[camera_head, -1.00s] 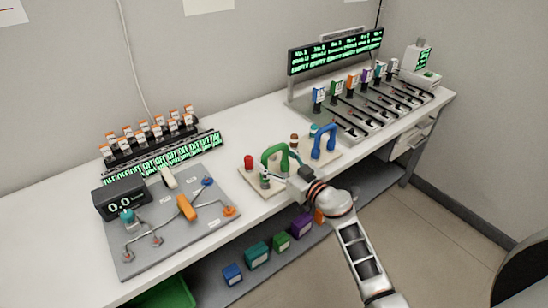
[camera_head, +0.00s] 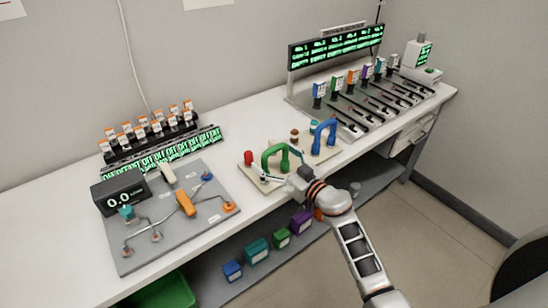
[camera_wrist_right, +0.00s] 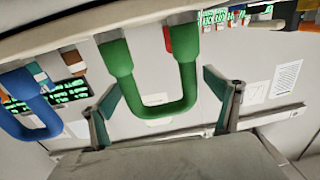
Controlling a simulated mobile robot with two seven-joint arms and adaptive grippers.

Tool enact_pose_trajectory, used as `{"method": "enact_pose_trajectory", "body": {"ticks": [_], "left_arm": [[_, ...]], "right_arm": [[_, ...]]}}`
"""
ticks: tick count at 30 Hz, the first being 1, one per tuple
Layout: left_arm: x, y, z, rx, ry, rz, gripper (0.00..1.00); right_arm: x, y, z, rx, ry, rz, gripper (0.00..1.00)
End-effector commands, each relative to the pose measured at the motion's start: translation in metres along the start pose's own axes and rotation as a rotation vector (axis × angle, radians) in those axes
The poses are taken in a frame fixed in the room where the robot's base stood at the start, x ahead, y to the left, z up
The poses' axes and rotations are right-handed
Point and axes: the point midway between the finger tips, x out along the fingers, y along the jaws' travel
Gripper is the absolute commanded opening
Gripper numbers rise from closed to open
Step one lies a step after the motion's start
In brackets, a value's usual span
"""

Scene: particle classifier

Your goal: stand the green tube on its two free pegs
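The green tube (camera_head: 275,150) is an upside-down U standing upright on the pale peg board (camera_head: 250,185) near the table's front edge. Its two legs reach down to the board; the exact fit on the pegs is too small to tell. My right gripper (camera_head: 283,168) is at the tube from the front, its fingers spread to either side. In the right wrist view, the green tube (camera_wrist_right: 152,108) lies between the two open fingers (camera_wrist_right: 165,100), with gaps on both sides. My left gripper is not in view.
A blue tube (camera_head: 324,131) stands on the board to the right. A red peg or cap (camera_head: 248,158) is at the board's left. A grey panel with a display (camera_head: 120,193) is farther left. Slotted rails (camera_head: 372,108) lie behind right.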

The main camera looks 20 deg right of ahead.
Motion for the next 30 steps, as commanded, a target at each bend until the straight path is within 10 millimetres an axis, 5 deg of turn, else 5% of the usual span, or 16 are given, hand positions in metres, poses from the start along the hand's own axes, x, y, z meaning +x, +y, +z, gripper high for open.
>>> {"method": "enact_pose_trajectory", "body": {"ticks": [11, 24, 30], "left_arm": [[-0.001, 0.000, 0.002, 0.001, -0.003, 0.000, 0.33], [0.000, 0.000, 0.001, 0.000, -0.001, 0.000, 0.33], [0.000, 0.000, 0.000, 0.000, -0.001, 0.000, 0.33]], "right_arm": [[-0.011, 0.000, 0.001, 0.000, -0.002, 0.001, 0.89], [-0.094, 0.000, 0.001, -0.001, -0.002, 0.000, 0.89], [-0.116, 0.000, 0.001, 0.000, -0.002, 0.000, 0.89]]}}
